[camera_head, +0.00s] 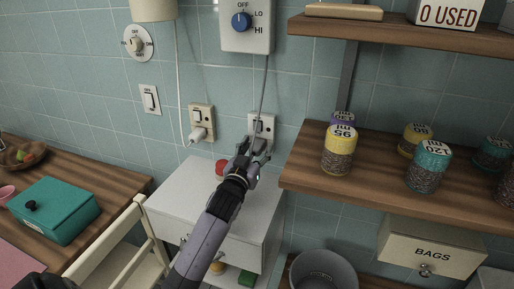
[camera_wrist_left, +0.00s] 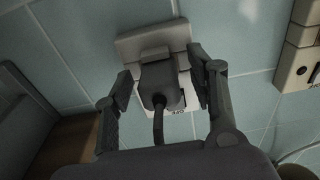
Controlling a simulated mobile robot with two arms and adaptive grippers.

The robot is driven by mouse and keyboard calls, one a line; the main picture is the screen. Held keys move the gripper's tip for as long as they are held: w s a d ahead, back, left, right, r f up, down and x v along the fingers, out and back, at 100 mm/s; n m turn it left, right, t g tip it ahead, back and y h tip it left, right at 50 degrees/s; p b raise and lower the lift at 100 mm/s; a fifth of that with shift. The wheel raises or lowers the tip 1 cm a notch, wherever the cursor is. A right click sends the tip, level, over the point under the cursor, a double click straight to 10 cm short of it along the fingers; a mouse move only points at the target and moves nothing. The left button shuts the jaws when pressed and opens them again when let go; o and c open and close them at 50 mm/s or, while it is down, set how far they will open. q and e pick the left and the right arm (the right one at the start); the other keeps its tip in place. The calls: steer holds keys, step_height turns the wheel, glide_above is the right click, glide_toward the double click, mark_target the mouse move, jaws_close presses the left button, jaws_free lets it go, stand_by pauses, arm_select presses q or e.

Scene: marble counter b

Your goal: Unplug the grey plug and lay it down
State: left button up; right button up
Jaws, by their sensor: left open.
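The grey plug (camera_wrist_left: 158,86) sits in a wall socket (camera_wrist_left: 150,42), with its dark cord leaving it toward the camera in the left wrist view. In the head view this socket (camera_head: 262,122) is on the tiled wall above the white cabinet, and the plug is mostly hidden by my gripper. My left gripper (camera_head: 256,150) is open at the socket. In the left wrist view its fingers stand on either side of the plug, with a visible gap on the left; contact on the right is hard to tell. My right gripper is not in view.
A second socket (camera_head: 202,117) with a white plug (camera_head: 197,134) is to the left. The white cabinet (camera_head: 190,195) below has a red object (camera_head: 222,167) on top, near my gripper. Wooden shelves with jars (camera_head: 340,150) are to the right. A grey bin (camera_head: 323,272) stands below.

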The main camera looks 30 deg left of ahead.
mark_target(253, 155)
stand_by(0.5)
arm_select(q)
steer(key=shift+c, duration=0.2)
jaws_close()
stand_by(0.6)
steer(key=shift+s+p, duration=0.15)
steer(key=shift+p, duration=0.15)
steer(key=shift+p+v, duration=0.8)
steer(key=shift+v, duration=2.05)
